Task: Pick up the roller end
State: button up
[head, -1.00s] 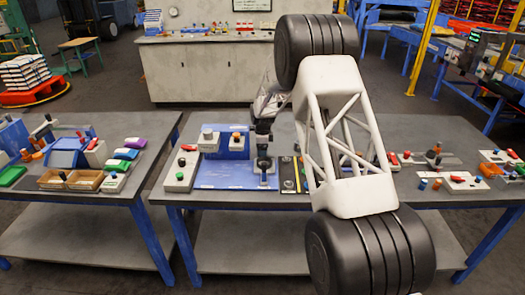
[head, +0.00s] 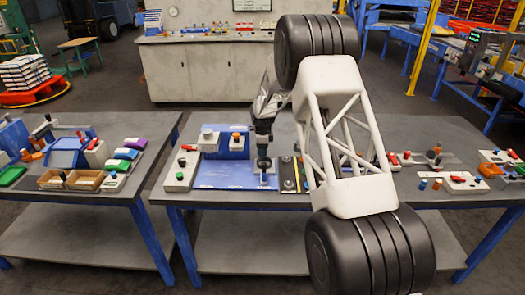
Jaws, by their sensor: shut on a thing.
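My gripper (head: 264,145) points down over the right part of a blue plate (head: 217,176) on the middle table. It is shut on a small dark round piece, which looks like the roller end (head: 264,163). The piece is at the fingertips, just above or at a small blue and grey holder (head: 270,180) on the plate. At this size I cannot tell whether the piece touches the holder. My arm hides part of the table to the right of the gripper.
The table's front edge is near.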

jog(key=shift+r, duration=0.15)
jog(key=shift+r, duration=4.9)
jog(key=shift+r, duration=0.15)
jog(key=shift+r, duration=2.3)
jog(key=shift+s, duration=0.15)
